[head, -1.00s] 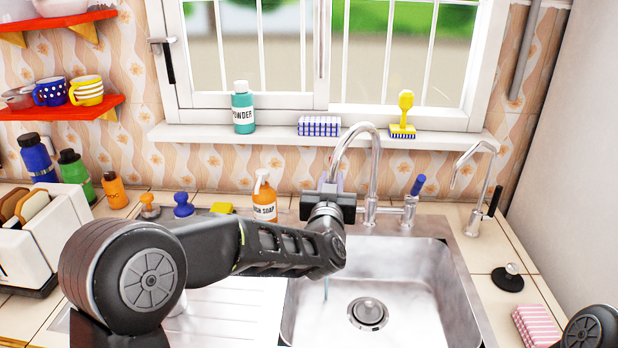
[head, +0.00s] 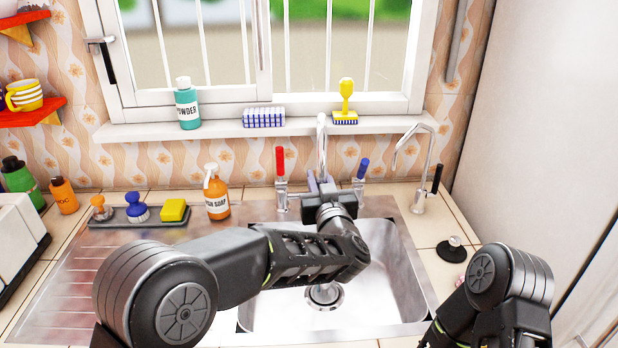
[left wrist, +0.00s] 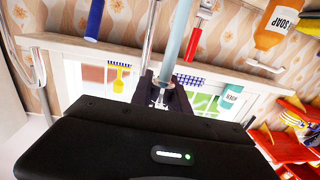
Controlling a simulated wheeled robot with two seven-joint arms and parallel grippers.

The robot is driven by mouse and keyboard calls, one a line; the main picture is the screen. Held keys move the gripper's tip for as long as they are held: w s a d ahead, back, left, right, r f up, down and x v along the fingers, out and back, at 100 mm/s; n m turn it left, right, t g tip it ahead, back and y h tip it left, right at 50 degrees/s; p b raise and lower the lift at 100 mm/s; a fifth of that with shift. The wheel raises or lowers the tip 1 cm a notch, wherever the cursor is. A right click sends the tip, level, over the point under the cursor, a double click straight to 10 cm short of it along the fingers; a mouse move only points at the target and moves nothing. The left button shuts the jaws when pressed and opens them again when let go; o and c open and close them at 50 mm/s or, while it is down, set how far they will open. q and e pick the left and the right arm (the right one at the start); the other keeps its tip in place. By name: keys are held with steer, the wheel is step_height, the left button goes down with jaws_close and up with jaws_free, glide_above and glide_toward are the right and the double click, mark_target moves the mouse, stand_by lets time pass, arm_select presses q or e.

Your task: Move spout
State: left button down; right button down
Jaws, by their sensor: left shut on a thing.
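The chrome tap spout (head: 321,150) rises behind the sink (head: 395,285) and bends forward toward me. My left gripper (head: 323,188) is shut on the spout's end above the basin, mostly hidden behind my own wrist. In the left wrist view, which is upside down, the fingers (left wrist: 163,98) close around the spout's tip, and a pale bluish stream of water (left wrist: 179,40) runs from it. Red (head: 280,162) and blue (head: 362,168) tap handles stand on either side of the spout. My right arm shows at the lower right, but its gripper is out of view.
A soap bottle (head: 216,195) and a tray with a yellow sponge (head: 173,210) stand left of the sink. A smaller tap (head: 418,170) and a black plug (head: 450,248) are on the right.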

arm_select(q)
steer(key=shift+d+f, duration=0.1)
steer(key=shift+d, duration=0.15)
steer(key=c, duration=1.3)
jaws_free()
steer(key=shift+a, duration=0.1)
steer(key=shift+o, duration=0.2)
steer(key=shift+s, duration=0.15)
steer(key=s+b, duration=0.1)
steer(key=s, duration=0.6)
steer(key=shift+s+d+b, duration=0.3)
steer(key=shift+d+b, duration=0.05)
steer(key=shift+d, duration=0.05)
